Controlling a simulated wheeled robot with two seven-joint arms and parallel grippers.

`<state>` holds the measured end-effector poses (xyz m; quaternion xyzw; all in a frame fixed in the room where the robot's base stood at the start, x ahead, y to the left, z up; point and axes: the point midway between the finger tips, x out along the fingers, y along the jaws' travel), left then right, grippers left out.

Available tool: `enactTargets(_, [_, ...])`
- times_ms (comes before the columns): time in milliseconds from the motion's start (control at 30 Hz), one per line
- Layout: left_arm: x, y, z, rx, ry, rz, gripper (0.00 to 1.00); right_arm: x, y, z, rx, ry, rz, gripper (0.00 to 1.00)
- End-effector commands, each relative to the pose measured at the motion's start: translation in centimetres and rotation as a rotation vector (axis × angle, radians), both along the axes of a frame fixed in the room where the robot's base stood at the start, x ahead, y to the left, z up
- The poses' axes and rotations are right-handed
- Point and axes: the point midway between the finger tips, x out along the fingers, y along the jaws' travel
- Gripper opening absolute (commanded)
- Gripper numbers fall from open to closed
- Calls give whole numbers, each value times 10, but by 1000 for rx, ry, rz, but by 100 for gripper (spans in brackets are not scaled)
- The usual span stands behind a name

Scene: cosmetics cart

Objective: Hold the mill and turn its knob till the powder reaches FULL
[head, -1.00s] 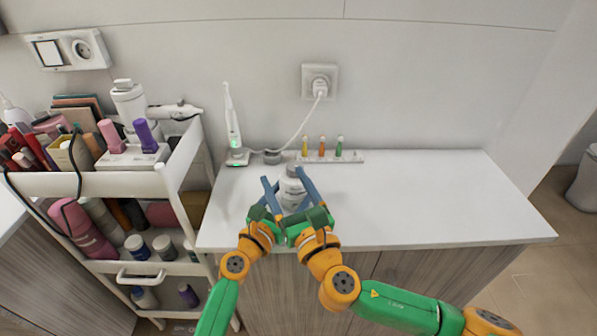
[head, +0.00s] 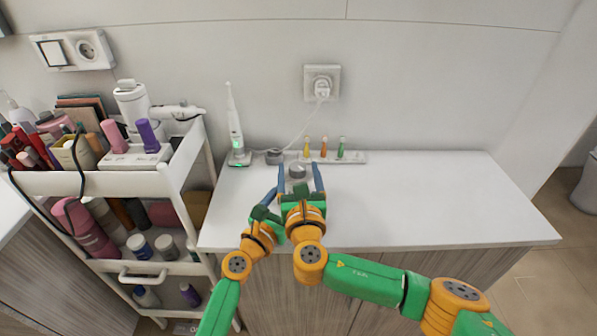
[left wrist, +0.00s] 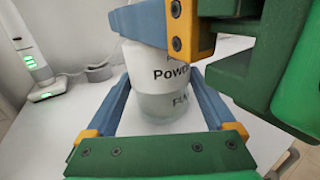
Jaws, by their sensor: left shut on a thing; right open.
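The mill stands on the white counter, and its grey knob (head: 298,171) shows in the head view. The powder level cannot be made out. My left gripper (left wrist: 163,90) is shut on the mill's lower body, one blue finger on each side. In the head view it is largely hidden behind the right one. My right gripper (head: 300,177) is open, its two fingers spread on either side of the knob, above the left gripper. I cannot tell whether they touch it.
Behind the mill stand a rack with small coloured bottles (head: 323,155) and an electric toothbrush (head: 235,125) on its charger, with a cord to the wall socket (head: 322,83). A loaded cosmetics cart (head: 140,180) is at left. The counter's right side (head: 440,195) is clear.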

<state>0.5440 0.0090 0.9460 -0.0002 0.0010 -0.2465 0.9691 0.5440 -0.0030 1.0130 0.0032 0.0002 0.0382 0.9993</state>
Motion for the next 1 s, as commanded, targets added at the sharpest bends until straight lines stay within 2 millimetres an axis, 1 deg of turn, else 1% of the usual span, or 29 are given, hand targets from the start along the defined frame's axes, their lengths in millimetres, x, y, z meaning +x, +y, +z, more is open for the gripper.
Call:
enactTargets(200, [0,0,0,0,1,0,10,1,0,0,0,0,0,76])
enactTargets(267, [0,0,0,0,1,0,10,1,0,0,0,0,0,60])
enactTargets(300, [0,0,0,0,1,0,10,1,0,0,0,0,0,49])
enactTargets(367, [0,0,0,0,1,0,10,1,0,0,0,0,0,33])
enactTargets(400, [0,0,0,0,1,0,10,1,0,0,0,0,0,22])
enactTargets(467, [0,0,0,0,1,0,10,1,0,0,0,0,-1,6])
enactTargets(500, [0,0,0,0,1,1,10,1,0,0,0,0,-1,0])
enactTargets(767, [0,1,-1,0,1,1,10,1,-2,-1,0,0,23,0])
enactTargets(1000, [0,0,0,0,1,1,10,2,-5,-1,0,-1,149,0])
